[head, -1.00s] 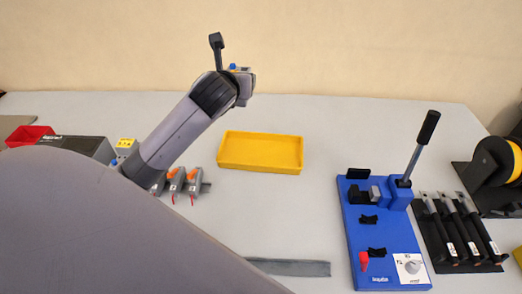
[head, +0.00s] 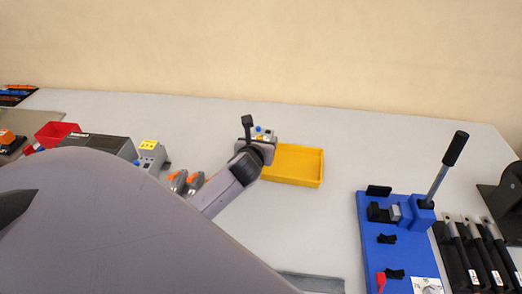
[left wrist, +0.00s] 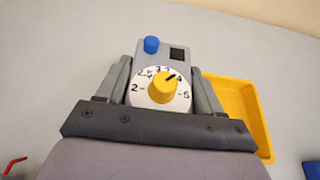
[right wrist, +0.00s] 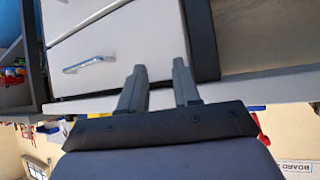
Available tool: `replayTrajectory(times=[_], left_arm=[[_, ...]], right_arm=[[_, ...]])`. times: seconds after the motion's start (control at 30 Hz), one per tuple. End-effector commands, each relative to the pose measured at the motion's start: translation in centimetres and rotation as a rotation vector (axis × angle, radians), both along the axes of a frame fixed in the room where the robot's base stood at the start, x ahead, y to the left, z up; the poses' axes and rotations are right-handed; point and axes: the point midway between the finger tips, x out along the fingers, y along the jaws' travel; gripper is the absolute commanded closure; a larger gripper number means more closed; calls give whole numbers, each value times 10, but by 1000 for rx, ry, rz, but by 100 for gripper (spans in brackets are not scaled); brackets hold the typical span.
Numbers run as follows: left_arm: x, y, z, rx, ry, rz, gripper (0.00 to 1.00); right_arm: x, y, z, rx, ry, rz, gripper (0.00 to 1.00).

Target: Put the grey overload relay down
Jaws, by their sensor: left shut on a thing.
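The grey overload relay (left wrist: 160,75) has a yellow dial, a blue button and a dark square on its face. My left gripper (left wrist: 158,92) is shut on it, one finger on each side. In the head view the relay (head: 262,133) shows at the far left corner of the yellow tray (head: 312,181), partly hidden by my left gripper (head: 258,146). In the left wrist view the tray (left wrist: 262,135) is behind and right of the relay. I cannot tell whether the relay touches the table. My right gripper (right wrist: 160,80) is open and empty, away from the tabletop scene.
A blue bender (head: 375,235) with an upright lever stands at the right, beside black-handled tools (head: 465,255). Orange-topped grey parts (head: 186,182), a grey box with a yellow top (head: 151,155) and a red bin (head: 55,133) are at the left. The table behind the tray is clear.

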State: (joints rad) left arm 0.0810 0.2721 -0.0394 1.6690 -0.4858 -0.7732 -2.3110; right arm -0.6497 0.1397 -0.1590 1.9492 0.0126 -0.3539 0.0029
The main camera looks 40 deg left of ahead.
Motion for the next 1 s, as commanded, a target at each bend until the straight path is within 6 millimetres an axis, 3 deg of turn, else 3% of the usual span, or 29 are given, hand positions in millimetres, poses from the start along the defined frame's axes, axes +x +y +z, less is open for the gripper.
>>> replayTrajectory(times=[0.23,0.67,0.7,1.0], left_arm=[[0,0,-30,-1,2,1,80],[0,0,-37,1,1,-2,80],[0,0,-37,1,3,-1,23],[0,0,-36,0,2,0,23]], right_arm=[[0,0,2,0,0,0,68],[0,0,0,0,0,0,68],[0,0,1,0,0,0,68],[0,0,1,0,0,0,68]])
